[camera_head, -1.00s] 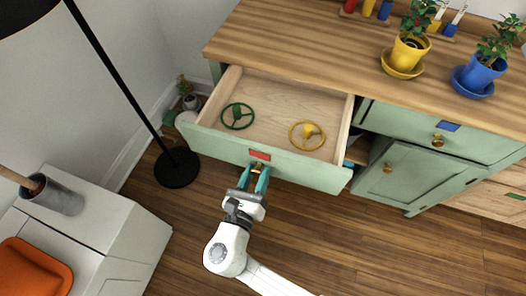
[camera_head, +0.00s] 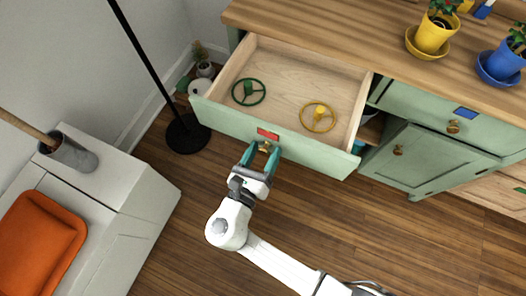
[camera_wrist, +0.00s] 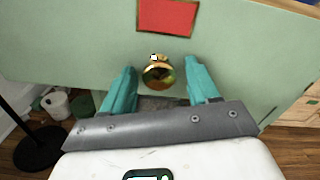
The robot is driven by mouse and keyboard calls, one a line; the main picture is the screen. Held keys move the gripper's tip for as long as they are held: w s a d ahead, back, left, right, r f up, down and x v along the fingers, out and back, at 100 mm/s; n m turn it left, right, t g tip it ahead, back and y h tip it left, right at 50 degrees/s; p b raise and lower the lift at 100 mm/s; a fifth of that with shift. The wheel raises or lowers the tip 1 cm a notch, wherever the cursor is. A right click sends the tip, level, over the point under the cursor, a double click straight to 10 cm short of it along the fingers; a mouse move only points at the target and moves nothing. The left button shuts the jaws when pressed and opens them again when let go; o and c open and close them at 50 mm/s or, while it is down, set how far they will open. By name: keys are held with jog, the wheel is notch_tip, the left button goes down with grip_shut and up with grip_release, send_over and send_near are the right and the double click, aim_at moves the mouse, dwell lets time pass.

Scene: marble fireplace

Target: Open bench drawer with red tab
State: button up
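The green bench drawer (camera_head: 222,122) with the red tab (camera_head: 268,133) is pulled well out, its wooden interior showing. A green wheel (camera_head: 248,92) and a yellow wheel (camera_head: 318,117) lie inside. The brass knob (camera_head: 265,147) sits just below the tab. My gripper (camera_head: 261,154) is at the drawer front with its teal fingers spread to either side of the knob. In the wrist view the knob (camera_wrist: 158,73) shows between the fingers, with a gap on each side, below the red tab (camera_wrist: 167,15).
A closed drawer with a blue tab (camera_head: 466,113) and a cabinet door (camera_head: 420,158) are to the right. Potted plants stand on the wooden top (camera_head: 330,35). A black floor lamp (camera_head: 187,134) and white furniture (camera_head: 140,190) are left. Wood floor in front is clear.

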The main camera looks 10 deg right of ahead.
jog(key=v, duration=1)
jog(key=shift+s+a, duration=0.2)
jog(key=shift+s, duration=0.1)
jog(key=shift+s, duration=0.1)
